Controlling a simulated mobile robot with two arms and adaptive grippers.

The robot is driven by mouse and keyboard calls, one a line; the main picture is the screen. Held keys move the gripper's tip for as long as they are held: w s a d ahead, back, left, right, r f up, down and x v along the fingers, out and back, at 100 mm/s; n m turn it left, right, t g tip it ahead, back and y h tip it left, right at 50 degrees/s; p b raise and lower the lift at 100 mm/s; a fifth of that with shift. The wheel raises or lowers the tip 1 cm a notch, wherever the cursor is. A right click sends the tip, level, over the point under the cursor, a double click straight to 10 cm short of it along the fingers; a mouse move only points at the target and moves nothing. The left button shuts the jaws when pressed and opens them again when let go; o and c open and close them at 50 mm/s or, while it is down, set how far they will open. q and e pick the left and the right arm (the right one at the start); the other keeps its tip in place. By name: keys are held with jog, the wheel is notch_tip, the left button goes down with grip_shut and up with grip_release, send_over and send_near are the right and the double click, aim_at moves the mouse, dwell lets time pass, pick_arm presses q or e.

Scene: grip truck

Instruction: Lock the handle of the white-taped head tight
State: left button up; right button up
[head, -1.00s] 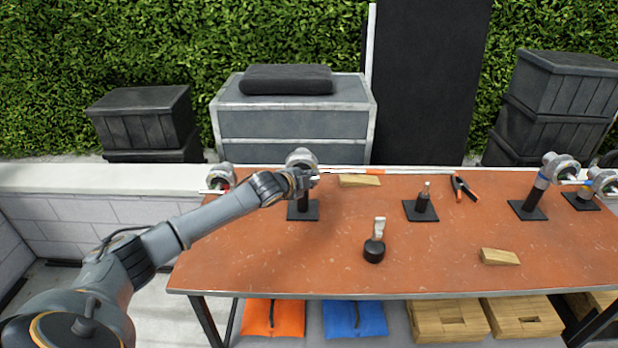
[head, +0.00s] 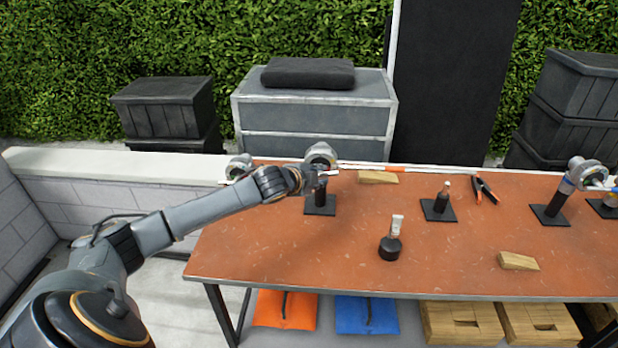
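A round grey metal head (head: 321,154) stands on a post with a black square base (head: 320,208) at the table's left back. My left gripper (head: 316,180) is at this head, just below its round part, and covers part of it and its post. A small pale piece shows beside the gripper's tip. I cannot make out white tape, the handle's angle or whether the fingers touch it. The fingers are too small and overlapped to tell open from shut. My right gripper is not in view.
The heads stand on a red-brown table (head: 300,262). Another head (head: 238,166) is at the left back corner, and a blue-taped head (head: 580,172) at the right. A long rod, wooden wedges (head: 518,261), orange-handled pliers (head: 486,190) and short black-based pieces (head: 390,247) lie around. The front left is clear.

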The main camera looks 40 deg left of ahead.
pick_arm(q)
jog(key=v, duration=0.7)
jog(key=shift+d, duration=0.1)
